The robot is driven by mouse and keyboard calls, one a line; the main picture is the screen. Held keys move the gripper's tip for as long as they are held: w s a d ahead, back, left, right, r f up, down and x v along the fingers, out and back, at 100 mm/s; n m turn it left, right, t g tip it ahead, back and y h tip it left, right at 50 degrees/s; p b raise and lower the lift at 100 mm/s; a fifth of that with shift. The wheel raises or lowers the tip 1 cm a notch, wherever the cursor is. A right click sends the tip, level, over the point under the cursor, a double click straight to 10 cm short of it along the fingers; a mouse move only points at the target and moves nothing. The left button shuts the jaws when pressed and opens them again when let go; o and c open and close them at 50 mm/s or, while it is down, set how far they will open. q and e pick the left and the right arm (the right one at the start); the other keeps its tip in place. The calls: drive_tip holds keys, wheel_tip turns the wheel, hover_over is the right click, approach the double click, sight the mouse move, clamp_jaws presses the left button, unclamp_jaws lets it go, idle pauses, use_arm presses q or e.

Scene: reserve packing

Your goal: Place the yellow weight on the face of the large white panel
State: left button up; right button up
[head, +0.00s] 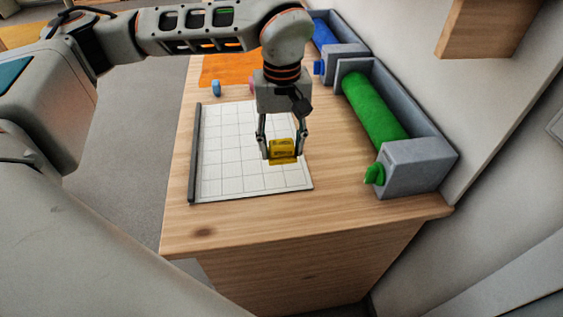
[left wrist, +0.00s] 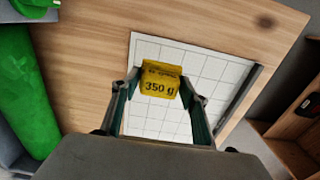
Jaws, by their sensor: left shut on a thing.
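The large white panel (head: 240,175) lies flat on the wooden table, with grid lines on its face and a dark bar along its left edge. It also shows in the left wrist view (left wrist: 205,65). My left gripper (head: 282,152) is shut on the yellow weight (head: 283,150), over the right part of the panel. In the left wrist view the weight (left wrist: 159,82) is marked "350 g" and sits between the two fingers. I cannot tell whether its underside touches the panel. My right gripper is not in view.
A green roll (head: 373,112) and a blue roll (head: 323,35) sit in grey holders along the right side of the table. An orange sheet (head: 225,69) and a small blue object (head: 216,88) are behind the panel. The table's front (head: 290,228) is clear.

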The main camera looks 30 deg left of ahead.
sight(282, 174)
use_arm(q)
drive_tip(key=shift+f, duration=2.9)
drive_tip(key=shift+f, duration=0.1)
drive_tip(key=o, duration=1.4)
drive_tip(key=shift+f, duration=0.1)
wheel_tip(282, 174, up, 12)
drive_tip(key=shift+r, duration=0.2)
drive_tip(key=shift+s+f, duration=0.1)
